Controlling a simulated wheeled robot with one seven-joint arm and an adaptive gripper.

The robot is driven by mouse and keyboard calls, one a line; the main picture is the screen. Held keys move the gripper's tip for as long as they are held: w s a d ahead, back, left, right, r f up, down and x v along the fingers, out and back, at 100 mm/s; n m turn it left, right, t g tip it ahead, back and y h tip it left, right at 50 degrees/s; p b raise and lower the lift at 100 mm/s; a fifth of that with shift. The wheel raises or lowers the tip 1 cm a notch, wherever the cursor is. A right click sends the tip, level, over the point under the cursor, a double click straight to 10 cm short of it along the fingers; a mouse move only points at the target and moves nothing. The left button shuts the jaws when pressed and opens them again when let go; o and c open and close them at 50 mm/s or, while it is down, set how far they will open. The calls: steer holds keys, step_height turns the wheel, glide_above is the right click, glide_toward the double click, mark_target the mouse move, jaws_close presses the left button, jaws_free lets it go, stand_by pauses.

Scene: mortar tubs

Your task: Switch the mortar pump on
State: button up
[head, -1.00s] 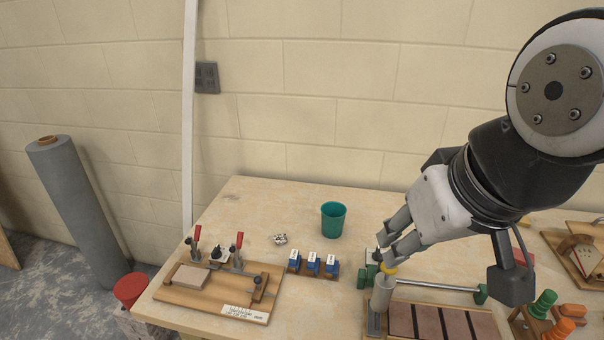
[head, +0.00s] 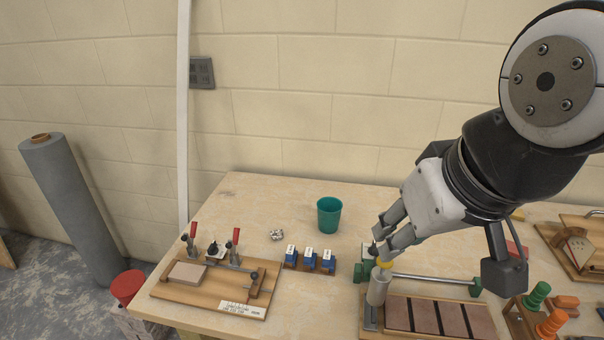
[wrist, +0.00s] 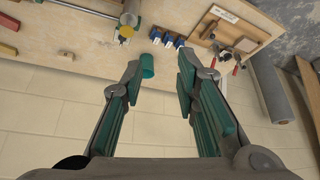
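I cannot make out for certain which thing is the mortar pump. Three small blue boxes with white labels (head: 309,259) stand in a row on a wooden strip on the bench; they also show in the wrist view (wrist: 168,40). A grey upright cylinder with a yellow part at its top (head: 376,291) stands right of them. My gripper (head: 382,243) appears just above and behind that cylinder in the head view. In the wrist view, my gripper's fingers (wrist: 160,65) are spread apart with nothing between the pads, and the cylinder (wrist: 132,7) lies off to their left.
A teal cup (head: 329,215) stands behind the blue boxes. A wooden clamp board with red-handled levers (head: 212,282) is at the left. Brown slabs in a tray (head: 439,318) and a metal rod (head: 430,279) lie right of the cylinder. Bare bench (head: 250,205) shows at the back left.

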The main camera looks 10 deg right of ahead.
steer(key=c, duration=0.4)
steer(key=shift+w+f, duration=0.15)
jaws_close()
steer(key=w+a+f+n+g+h+b, duration=0.3)
steer(key=w+f+n+g+h+b, duration=0.4)
steer(key=w+f+n, duration=0.8)
steer(key=w+f+h+b, duration=0.2)
steer(key=w+f+b, duration=0.1)
steer(key=w+f, duration=0.8)
steer(key=shift+a+f+n, duration=0.2)
steer(key=shift+f+n, duration=0.15)
steer(key=shift+n, duration=0.05)
